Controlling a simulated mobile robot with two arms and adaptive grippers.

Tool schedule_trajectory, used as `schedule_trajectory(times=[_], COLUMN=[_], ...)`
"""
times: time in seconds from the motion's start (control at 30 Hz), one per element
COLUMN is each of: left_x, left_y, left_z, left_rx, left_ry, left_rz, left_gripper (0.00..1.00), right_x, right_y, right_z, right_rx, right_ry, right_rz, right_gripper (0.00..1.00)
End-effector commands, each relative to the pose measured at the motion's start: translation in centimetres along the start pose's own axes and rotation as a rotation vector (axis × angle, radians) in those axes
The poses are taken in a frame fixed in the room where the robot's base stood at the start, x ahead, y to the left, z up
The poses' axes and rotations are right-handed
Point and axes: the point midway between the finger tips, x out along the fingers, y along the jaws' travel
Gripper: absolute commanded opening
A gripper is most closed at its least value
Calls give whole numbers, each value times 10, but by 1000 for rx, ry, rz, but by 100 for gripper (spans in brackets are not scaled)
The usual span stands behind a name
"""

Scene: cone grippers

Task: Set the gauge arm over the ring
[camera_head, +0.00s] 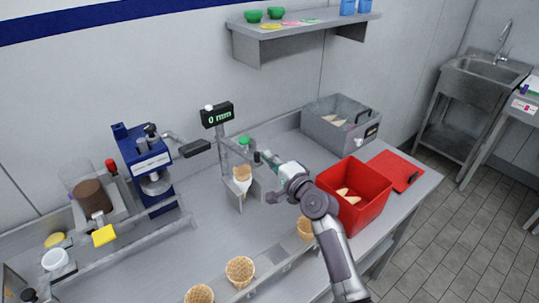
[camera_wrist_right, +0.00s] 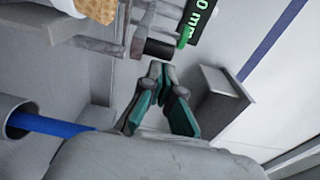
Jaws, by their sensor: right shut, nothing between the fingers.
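The gauge (camera_head: 217,115) stands on a post at the counter's middle, its display reading 0 mm; the display also shows at the top of the wrist view (camera_wrist_right: 203,20). Its arm ends in a black knob (camera_head: 257,157), which is also in the wrist view (camera_wrist_right: 159,49). A waffle cone (camera_head: 242,173) stands upright in a holder under the gauge; the ring itself is hard to make out. My right gripper (camera_head: 266,156) is shut and empty, its fingertips (camera_wrist_right: 160,70) close to the knob; I cannot tell whether they touch. My left gripper is not in view.
A red bin (camera_head: 372,207) with cone pieces stands right of my right arm, and a grey bin (camera_head: 320,132) behind it. A blue press (camera_head: 137,150) stands to the left. Several cones, including one (camera_head: 240,268), stand along the front rail. A shelf (camera_head: 262,42) hangs above.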

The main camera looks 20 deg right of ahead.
Motion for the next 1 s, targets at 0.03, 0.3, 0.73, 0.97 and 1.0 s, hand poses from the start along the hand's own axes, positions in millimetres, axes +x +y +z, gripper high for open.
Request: schedule_trajectory(times=[0.03,0.3,0.73,0.97,1.0], left_x=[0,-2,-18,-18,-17], left_y=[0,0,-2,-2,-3], left_z=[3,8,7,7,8], left_rx=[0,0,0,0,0], left_ry=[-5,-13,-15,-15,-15], left_rz=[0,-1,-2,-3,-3], left_gripper=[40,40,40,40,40], right_x=[0,-1,-6,-6,-5], right_y=[0,0,0,0,0], right_z=[0,3,34,34,33], right_rx=[0,1,1,0,0], right_ry=[0,-1,-3,-3,-3], right_rz=[0,1,-1,-1,-1], right_gripper=[0,0,0,0,0])
